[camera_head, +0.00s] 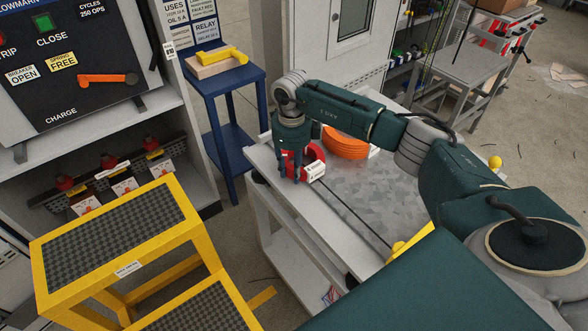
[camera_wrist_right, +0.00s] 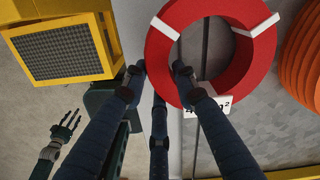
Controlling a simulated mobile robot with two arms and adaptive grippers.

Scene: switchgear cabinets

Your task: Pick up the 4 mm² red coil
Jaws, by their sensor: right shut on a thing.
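The red coil (camera_head: 316,153) is a ring with white bands and a white tag (camera_head: 316,171) at the left end of the grey-topped workbench (camera_head: 365,190). My right gripper (camera_head: 293,172) is shut on its near-left side. In the right wrist view, the red coil (camera_wrist_right: 255,60) fills the top middle. My right gripper (camera_wrist_right: 158,75) has fingertips on either side of the ring's left band. The tag (camera_wrist_right: 212,106) is partly hidden by a finger; a "2" shows. I cannot tell if the coil touches the bench. My left gripper (camera_wrist_right: 65,132) appears low at the left, fingers spread, empty.
An orange coil stack (camera_head: 346,143) stands just right of the red coil. A yellow step stool (camera_head: 110,240) is at the left, before the switchgear cabinet (camera_head: 75,60). A blue stand (camera_head: 225,95) holds a yellow tool. A dark strip (camera_head: 350,215) crosses the bench.

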